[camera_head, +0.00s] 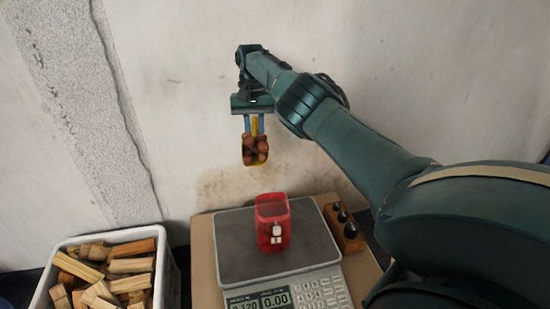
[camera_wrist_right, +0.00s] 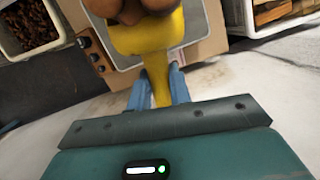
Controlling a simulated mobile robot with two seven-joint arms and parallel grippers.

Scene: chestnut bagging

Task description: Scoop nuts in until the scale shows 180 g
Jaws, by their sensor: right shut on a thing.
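My right gripper (camera_head: 254,123) is shut on the handle of a yellow scoop (camera_head: 262,160) and holds it in the air behind and above the scale. The scoop carries several brown nuts (camera_head: 255,147); it also shows large in the right wrist view (camera_wrist_right: 150,38). A red, partly see-through bag (camera_head: 272,212) stands upright on the grey scale (camera_head: 236,250), apart from the scoop, with a white tag on its front. Its contents are hard to make out. The scale's display (camera_head: 258,301) seems to read 0.120 on the left and 0.00 on the right. My left gripper is not in view.
A wooden block with dark weights (camera_head: 343,222) stands right of the scale. A white crate (camera_head: 170,262) of wood pieces stands at the left. The right wrist view shows a white bin (camera_wrist_right: 64,30) of nuts. A pale wall (camera_head: 190,110) rises behind.

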